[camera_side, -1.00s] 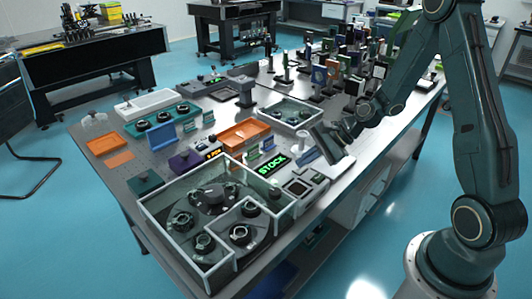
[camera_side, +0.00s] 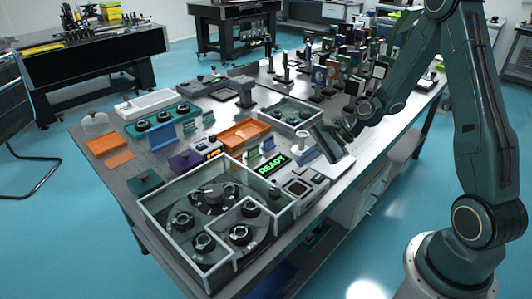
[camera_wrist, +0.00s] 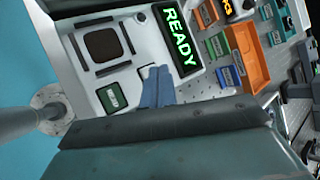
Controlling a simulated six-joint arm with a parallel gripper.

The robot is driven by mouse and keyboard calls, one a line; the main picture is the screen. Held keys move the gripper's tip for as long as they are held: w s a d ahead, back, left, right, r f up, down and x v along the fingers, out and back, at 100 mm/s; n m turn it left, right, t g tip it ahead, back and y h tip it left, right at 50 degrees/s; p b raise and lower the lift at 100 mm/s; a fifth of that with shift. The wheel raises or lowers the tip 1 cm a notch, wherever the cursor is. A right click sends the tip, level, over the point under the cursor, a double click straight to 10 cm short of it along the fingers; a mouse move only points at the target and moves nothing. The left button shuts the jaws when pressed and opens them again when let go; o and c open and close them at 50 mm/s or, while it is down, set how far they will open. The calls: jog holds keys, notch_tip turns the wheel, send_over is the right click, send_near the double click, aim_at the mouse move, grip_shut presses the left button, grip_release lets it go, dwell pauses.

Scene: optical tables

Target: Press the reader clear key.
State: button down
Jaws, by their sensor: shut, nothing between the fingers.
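The reader (camera_wrist: 140,55) is a pale unit with a dark square pad, dark bars around it, and a display (camera_wrist: 178,35) showing green "READY". The display also shows in the side view (camera_side: 272,165). A small green key (camera_wrist: 112,97) with pale lettering, too small to read surely, sits on the reader near the pad. My gripper (camera_wrist: 158,85) shows as two blue fingers held together, empty, over the reader beside the display and to the right of the green key. In the side view my gripper (camera_side: 332,152) is above the right side of the table; fingertip contact cannot be told.
An orange tray (camera_side: 244,133) and small labelled blocks (camera_wrist: 215,46) lie beyond the display. A clear-walled enclosure (camera_side: 140,205) with dark round parts stands left of the reader. Optics mounts crowd the table's far end. The table's front edge is close to the reader.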

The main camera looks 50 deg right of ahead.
aim_at(304, 169)
jog(key=shift+r, duration=0.45)
jog(key=shift+r, duration=0.1)
jog(key=shift+r, duration=2.45)
jog(key=shift+s+a+r+n, duration=0.15)
jog(key=shift+a+r+n, duration=0.1)
jog(key=shift+r+n, duration=0.05)
jog(key=s+a+r+n+h, duration=0.2)
jog(key=s+r+n, duration=0.2)
jog(key=s+n, duration=0.2)
jog(key=s+a+r+n+h, duration=0.2)
jog(key=s+r+n, duration=0.3)
jog(key=s, duration=0.4)
jog(key=s+a+r+n+g+h, duration=0.1)
jog(key=s+a+r+n+h, duration=0.1)
jog(key=s+r+n, duration=0.3)
jog(key=shift+s+r+n, duration=0.25)
jog(key=shift+s+n, duration=0.75)
jog(key=shift+s, duration=0.3)
